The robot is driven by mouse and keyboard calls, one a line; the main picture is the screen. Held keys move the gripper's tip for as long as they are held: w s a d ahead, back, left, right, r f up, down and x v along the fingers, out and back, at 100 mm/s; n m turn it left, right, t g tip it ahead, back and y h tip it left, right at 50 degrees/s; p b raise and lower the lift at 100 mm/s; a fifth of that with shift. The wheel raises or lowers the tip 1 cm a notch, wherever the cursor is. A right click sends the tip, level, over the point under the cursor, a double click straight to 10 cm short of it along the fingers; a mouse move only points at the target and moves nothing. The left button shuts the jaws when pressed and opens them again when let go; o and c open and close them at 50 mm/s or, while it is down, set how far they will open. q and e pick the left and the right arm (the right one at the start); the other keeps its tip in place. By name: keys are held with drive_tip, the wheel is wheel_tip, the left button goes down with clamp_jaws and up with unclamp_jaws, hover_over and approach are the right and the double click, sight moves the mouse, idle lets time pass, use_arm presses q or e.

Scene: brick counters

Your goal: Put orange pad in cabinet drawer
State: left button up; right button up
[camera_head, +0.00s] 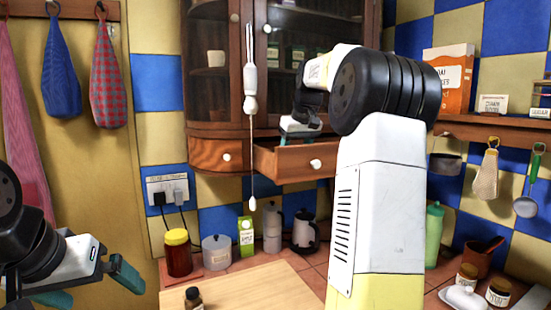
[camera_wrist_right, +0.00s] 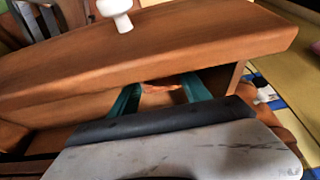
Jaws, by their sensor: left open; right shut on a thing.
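The cabinet drawer (camera_head: 290,160) is pulled out, its wooden front and white knob facing me; the drawer front fills the right wrist view (camera_wrist_right: 150,60). My right gripper (camera_head: 300,134) is over the open drawer. In the right wrist view its teal fingers (camera_wrist_right: 160,94) reach in behind the drawer front. Between them shows a small part of the orange pad (camera_wrist_right: 160,87), gripped; most of it is hidden. My left gripper (camera_head: 90,288) is open and empty at the lower left, far from the drawer.
A closed drawer (camera_head: 216,154) sits left of the open one, below glass cabinet doors (camera_head: 290,50). The counter below holds a red jar with a yellow lid (camera_head: 178,254), a canister (camera_head: 216,253) and a cutting board (camera_head: 250,288).

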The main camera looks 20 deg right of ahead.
drive_tip(key=shift+f, duration=0.1)
drive_tip(key=o, duration=1.2)
drive_tip(key=v, duration=1.2)
